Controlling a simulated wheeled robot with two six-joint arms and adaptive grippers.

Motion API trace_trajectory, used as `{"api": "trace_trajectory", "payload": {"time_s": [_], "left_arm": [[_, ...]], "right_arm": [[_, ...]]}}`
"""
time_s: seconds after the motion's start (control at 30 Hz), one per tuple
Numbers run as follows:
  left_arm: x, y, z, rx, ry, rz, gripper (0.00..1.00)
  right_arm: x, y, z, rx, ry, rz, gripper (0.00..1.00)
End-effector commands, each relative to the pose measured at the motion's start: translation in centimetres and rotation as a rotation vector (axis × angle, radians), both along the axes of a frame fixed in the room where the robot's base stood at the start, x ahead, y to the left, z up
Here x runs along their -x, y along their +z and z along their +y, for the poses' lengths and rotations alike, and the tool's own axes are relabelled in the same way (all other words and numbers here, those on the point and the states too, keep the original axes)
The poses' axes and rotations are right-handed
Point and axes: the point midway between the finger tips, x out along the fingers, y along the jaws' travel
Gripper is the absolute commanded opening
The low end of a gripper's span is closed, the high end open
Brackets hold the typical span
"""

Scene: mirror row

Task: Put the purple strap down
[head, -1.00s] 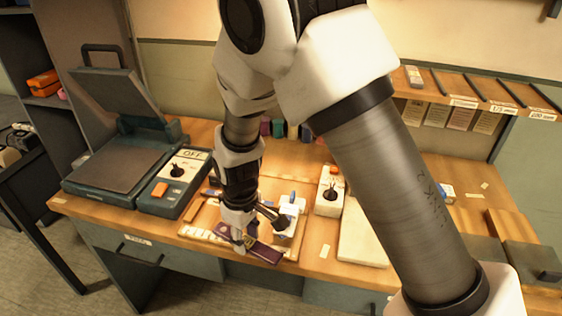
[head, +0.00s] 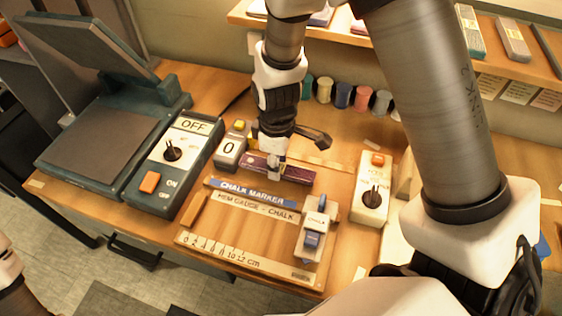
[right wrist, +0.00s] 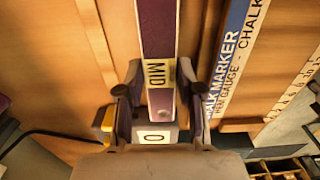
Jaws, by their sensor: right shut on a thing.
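The purple strap (head: 299,173) lies crosswise just behind the chalk marker gauge board (head: 204,239), low over the wooden bench. I cannot tell whether it touches the bench. My right gripper (head: 275,168) points down and is shut on the strap near its middle. In the right wrist view the strap (right wrist: 158,28) runs away between the two fingers (right wrist: 158,95), with a pale "MID" label near them. The gripper hides part of the strap in the head view. My left gripper is not in view.
A "0" counter box (head: 229,152) stands close to the strap's left end. A press (head: 95,145) and its OFF switch box (head: 170,165) stand farther left. A switch box (head: 372,190) is to the right. Thread spools (head: 343,95) line the back. Bare bench shows right of the strap.

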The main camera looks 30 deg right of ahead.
Motion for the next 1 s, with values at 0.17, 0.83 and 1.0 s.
{"api": "trace_trajectory", "payload": {"time_s": [0.17,0.83,1.0], "left_arm": [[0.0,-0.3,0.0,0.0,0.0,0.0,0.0],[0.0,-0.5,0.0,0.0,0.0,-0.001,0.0],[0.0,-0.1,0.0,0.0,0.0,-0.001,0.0]], "right_arm": [[0.0,-2.4,0.0,0.0,-0.001,0.001,0.0],[0.0,-2.6,0.0,0.0,-0.001,0.0,0.62],[-0.1,-1.2,0.0,-0.001,0.0,-0.002,0.62]]}}
